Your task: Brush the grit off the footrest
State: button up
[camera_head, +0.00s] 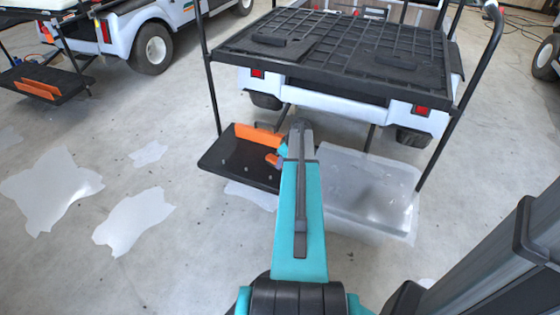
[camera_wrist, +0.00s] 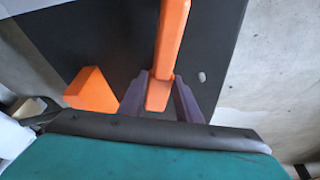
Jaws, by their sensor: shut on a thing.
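My gripper (camera_wrist: 160,98) is shut on an orange handle (camera_wrist: 172,40), likely the brush's; its far end and any bristles are out of the wrist view. The handle also shows as a small orange piece (camera_head: 272,160) beside my arm in the head view, where the fingers are mostly hidden. The black footrest plate (camera_head: 232,165) lies low behind the cart, with an orange upright strip (camera_head: 256,134) along its far edge. In the wrist view the dark plate (camera_wrist: 110,30) lies beneath the gripper. One small pale lump (camera_wrist: 202,76), perhaps grit, shows right of the fingers.
A grey, glossy panel (camera_head: 368,190) lies right of the footrest. The cart's black rack (camera_head: 340,45) and its posts (camera_head: 468,95) rise behind. Another cart (camera_head: 150,40) with a similar footrest (camera_head: 42,85) stands back left. Pale patches (camera_head: 135,218) mark the open floor at left.

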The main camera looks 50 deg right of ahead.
jog(key=shift+s+d, duration=0.2)
jog(key=shift+s, duration=0.6)
jog(key=shift+s+d, duration=0.2)
jog(key=shift+s, duration=0.6)
jog(key=shift+r, duration=0.1)
jog(key=shift+r+p, duration=2.6)
jog(key=shift+r, duration=1.85)
